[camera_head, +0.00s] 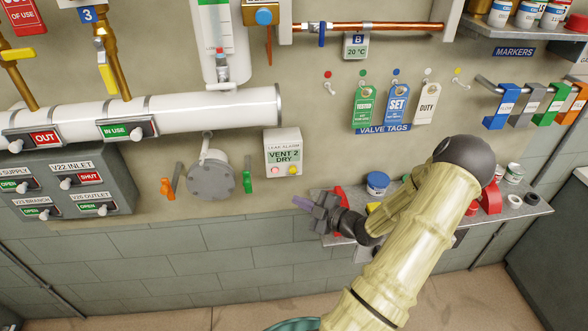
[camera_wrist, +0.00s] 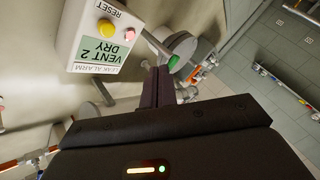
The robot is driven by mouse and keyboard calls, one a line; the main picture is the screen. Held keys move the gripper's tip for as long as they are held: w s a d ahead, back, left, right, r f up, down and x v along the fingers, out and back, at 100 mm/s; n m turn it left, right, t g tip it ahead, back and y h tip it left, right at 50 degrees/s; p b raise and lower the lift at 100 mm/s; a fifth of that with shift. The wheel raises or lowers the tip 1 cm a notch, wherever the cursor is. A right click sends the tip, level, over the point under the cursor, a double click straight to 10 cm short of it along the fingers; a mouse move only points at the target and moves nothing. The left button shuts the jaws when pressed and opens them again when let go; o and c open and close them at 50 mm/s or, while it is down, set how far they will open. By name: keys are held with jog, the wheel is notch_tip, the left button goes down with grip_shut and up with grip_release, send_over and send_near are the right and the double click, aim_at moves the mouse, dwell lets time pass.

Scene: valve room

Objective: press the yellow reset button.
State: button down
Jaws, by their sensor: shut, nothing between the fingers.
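The yellow reset button (camera_head: 292,170) sits on the lower right of the white leak alarm box (camera_head: 283,143), which is on the wall and reads VENT 2 DRY. A pink-red round part (camera_head: 276,171) is beside it. In the wrist view the box is upside down, with the yellow button (camera_wrist: 104,27) near the top left. My gripper (camera_head: 299,202) is shut and empty, below and slightly right of the box in the head view. Its fingers (camera_wrist: 157,80) show right of the box in the wrist view. They appear apart from the button.
A round grey flange (camera_head: 212,181) and a green-handled lever (camera_head: 247,181) are left of the box. A shelf (camera_head: 525,207) with jars and red items lies right, behind my arm. Valve tags (camera_head: 397,106) hang above right. The wall directly below the box is clear.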

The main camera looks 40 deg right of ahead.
aim_at(293, 170)
jog(key=shift+s+r+t, duration=0.25)
jog(key=shift+t, duration=0.05)
jog(key=shift+d, duration=0.15)
jog(key=w+d, duration=0.4)
jog(key=w, duration=0.3)
jog(key=shift+w+d, duration=0.2)
jog(key=shift+d, duration=0.05)
dwell(2.0)
jog(key=shift+w+d+b, duration=0.15)
jog(key=shift+w+b, duration=0.25)
jog(key=shift+b, duration=0.05)
